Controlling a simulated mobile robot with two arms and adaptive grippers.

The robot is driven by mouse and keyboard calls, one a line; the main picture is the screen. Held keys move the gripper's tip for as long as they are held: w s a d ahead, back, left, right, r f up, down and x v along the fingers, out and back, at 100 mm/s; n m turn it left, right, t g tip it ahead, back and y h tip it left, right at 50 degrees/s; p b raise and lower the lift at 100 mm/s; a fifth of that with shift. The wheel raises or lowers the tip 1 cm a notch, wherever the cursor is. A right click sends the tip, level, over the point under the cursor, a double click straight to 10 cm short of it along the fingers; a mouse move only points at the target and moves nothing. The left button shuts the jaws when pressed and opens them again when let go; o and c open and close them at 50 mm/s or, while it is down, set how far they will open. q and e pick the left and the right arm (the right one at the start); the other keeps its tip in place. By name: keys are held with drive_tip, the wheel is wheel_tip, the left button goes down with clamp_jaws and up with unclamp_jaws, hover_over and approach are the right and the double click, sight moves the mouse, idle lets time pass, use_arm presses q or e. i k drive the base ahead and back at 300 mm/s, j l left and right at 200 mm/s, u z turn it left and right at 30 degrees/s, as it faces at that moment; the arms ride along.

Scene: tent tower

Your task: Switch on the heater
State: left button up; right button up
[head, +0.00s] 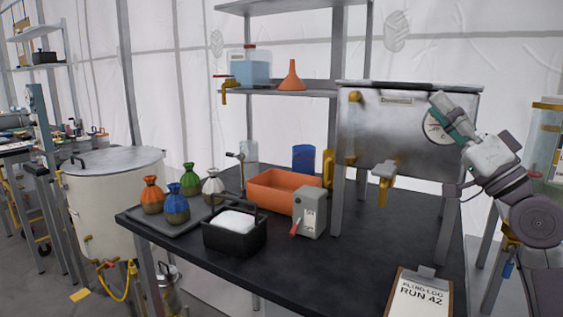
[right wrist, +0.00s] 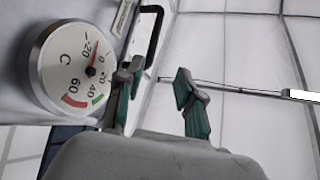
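A grey switch box (head: 310,212) with a red-handled lever (head: 297,227) stands on the dark table; the lever slants down to its left side. A metal tank (head: 385,125) with a round dial rests above the table at the back right. My right gripper (head: 449,118) is in front of the tank's right side, partly covering the dial. In the right wrist view the dial thermometer (right wrist: 72,68) is at the left, marked C with a red needle. There my right gripper (right wrist: 158,95) has its green-padded fingers apart with nothing between them. My left gripper is out of view.
An orange bin (head: 270,194) sits behind the switch box; a black basket (head: 222,241) with white contents is to its left. A yellow-handled tap (head: 384,180) hangs below the tank. A clipboard (head: 420,297) lies at the front right.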

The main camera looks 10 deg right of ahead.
sight(293, 231)
drive_tip(key=k+l, duration=0.65)
drive_tip(key=k, duration=0.25)
